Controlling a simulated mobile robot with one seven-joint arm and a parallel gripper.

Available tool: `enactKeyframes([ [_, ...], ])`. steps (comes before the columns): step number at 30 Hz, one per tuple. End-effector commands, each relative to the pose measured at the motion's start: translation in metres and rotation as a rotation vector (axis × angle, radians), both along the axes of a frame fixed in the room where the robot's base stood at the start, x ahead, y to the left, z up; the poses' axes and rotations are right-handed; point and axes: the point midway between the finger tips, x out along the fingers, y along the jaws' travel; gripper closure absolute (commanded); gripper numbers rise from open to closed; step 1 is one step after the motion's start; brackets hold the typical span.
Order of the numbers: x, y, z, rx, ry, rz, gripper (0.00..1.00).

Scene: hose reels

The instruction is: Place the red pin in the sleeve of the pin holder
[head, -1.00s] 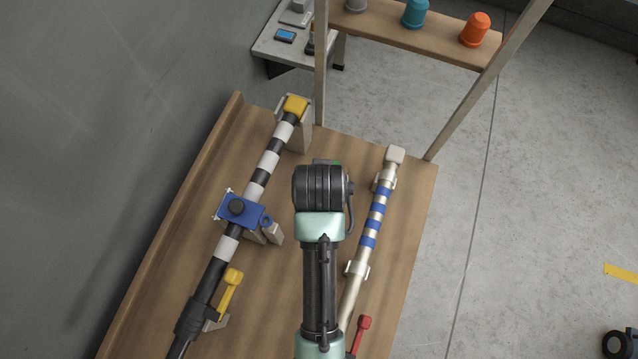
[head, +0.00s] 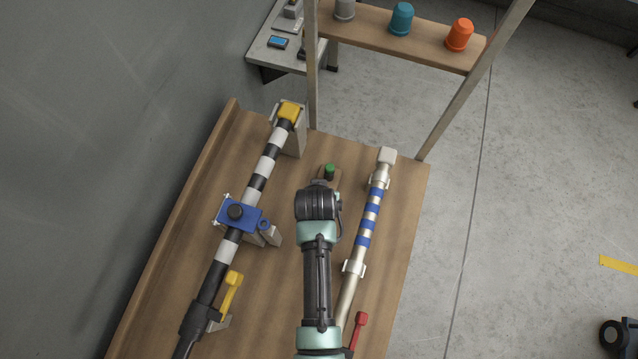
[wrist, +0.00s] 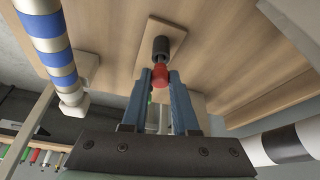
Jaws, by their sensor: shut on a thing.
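In the wrist view my gripper (wrist: 160,82) has its two blue fingers shut on the red pin (wrist: 160,75). A dark round sleeve (wrist: 161,47) stands on a small wooden plate (wrist: 178,32), straight beyond the red pin. The pin's red end overlaps the line to the sleeve; whether the pin is inside it, touching or apart I cannot tell. In the head view my arm hides the gripper, the red pin and this sleeve. A green-topped dark peg (head: 329,171) shows just past my wrist on the bench (head: 250,330).
A black-and-white striped pipe (head: 262,176) with a blue clamp (head: 240,213) runs along the left. A blue-banded pipe (head: 370,215) lies close on the right. A yellow lever (head: 232,290) and a red lever (head: 358,325) stand near the front. A shelf with cups (head: 400,32) is behind.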

Motion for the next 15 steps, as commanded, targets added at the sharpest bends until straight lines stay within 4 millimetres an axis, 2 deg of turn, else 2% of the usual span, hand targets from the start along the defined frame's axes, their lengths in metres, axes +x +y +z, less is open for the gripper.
enactKeyframes([
  [15,0.0007,0.0003,-0.009,0.0,-0.002,0.001,1.0],
])
